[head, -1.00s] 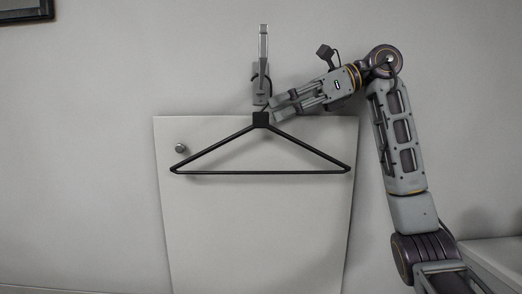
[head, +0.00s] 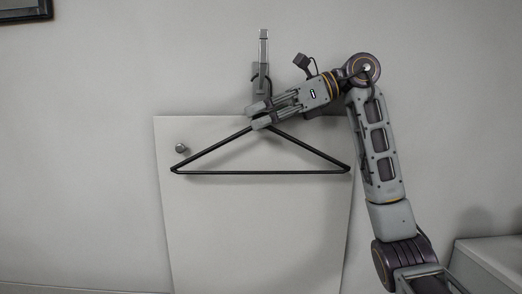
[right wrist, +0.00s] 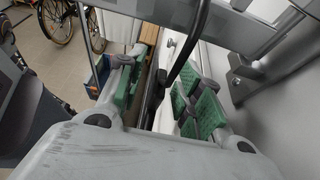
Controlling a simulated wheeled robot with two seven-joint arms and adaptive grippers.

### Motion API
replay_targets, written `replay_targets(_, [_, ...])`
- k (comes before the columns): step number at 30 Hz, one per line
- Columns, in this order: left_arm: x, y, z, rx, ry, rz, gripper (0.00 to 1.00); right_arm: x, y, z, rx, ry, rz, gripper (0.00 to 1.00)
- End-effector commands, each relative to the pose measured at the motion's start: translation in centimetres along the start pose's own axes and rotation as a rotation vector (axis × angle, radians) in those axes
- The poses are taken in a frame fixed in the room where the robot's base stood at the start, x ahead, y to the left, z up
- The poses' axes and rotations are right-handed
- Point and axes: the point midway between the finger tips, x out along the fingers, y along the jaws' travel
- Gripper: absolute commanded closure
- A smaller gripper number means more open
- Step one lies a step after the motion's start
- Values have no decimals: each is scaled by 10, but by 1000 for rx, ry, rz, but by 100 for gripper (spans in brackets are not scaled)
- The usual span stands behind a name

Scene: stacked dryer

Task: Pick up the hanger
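The black hanger (head: 262,173) hangs upright from a grey wall hook (head: 263,48) in the head view, its long bar level in front of a white panel. My right gripper (head: 253,116) is at the hanger's neck and hides it and part of its hook. In the right wrist view the hanger's dark hook (right wrist: 187,47) runs down between the two green-padded fingers of the right gripper (right wrist: 160,88). The fingers are apart, with gaps visible beside the hanger. My left gripper is not in view.
The white panel (head: 258,240) with a small round knob (head: 181,148) stands behind the hanger, against the wall. A pale ledge (head: 490,262) is at the lower right. A dark frame (head: 24,10) is at the upper left. The space left of the hanger is clear.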

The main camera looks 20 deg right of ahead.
Motion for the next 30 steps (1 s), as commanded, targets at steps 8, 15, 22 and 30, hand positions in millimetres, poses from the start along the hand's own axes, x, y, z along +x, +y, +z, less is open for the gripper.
replay_targets(8, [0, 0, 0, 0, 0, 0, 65, 0, 0, 0, 0, 0, 0, 82])
replay_targets(15, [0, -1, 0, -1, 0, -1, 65, 0, 0, 0, 0, 0, 0, 100])
replay_targets(22, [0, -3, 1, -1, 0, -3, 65, 0, 0, 0, 0, 0, 0, 100])
replay_targets(30, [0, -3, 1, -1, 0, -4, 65, -2, 0, 4, -1, 0, 0, 100])
